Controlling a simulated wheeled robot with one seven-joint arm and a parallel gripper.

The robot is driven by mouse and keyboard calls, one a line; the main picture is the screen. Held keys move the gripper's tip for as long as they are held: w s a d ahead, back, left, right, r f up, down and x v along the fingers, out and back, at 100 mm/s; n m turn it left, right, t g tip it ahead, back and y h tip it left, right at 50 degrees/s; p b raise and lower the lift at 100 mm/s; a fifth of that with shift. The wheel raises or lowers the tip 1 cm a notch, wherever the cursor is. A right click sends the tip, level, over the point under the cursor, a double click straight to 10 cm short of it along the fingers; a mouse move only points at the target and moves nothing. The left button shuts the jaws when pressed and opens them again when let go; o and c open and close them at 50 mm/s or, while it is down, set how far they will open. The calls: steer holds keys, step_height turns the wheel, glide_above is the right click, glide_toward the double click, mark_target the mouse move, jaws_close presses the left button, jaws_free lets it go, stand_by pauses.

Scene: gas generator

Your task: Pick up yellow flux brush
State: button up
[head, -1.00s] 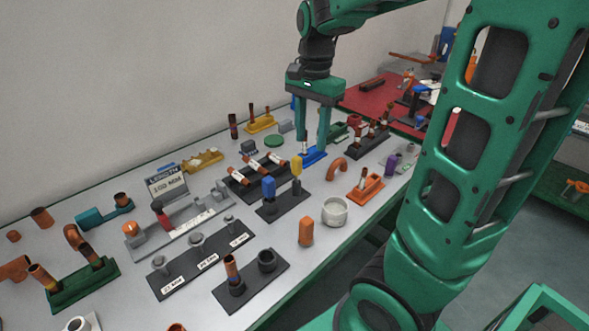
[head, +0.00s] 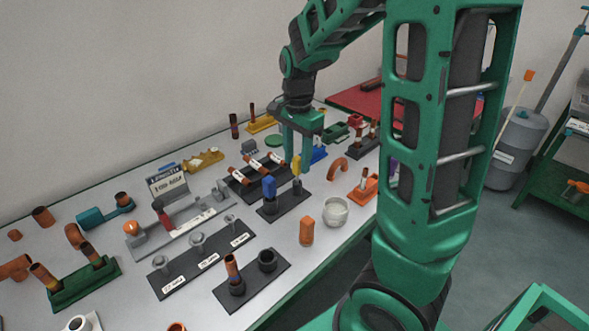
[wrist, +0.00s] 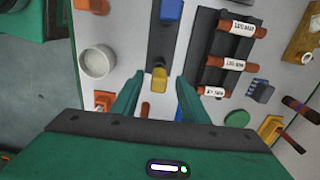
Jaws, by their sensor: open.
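The yellow flux brush (head: 296,185) stands upright in a dark holder plate (head: 268,214), beside a blue-handled brush (head: 269,187). In the wrist view the yellow brush (wrist: 159,77) shows from above, ahead of and roughly between my two green fingertips. My gripper (head: 297,163) points down over the holder with its fingers apart and nothing held. In the wrist view my gripper (wrist: 158,82) is open, with one finger to each side of the yellow brush's line. The fingers partly cover the brush in the head view, and I cannot tell whether they touch it.
A rack with copper pipes (head: 252,176) lies just left of the holder. A white round cup (head: 335,212) and an orange block (head: 306,232) stand in front. A copper elbow (head: 338,166) and an orange holder (head: 368,187) are to the right.

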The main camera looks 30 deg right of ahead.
steer(key=shift+f, duration=0.85)
steer(key=c, duration=1)
steer(key=shift+r, duration=0.1)
step_height(320, 180, up, 10)
steer(key=shift+f, duration=0.1)
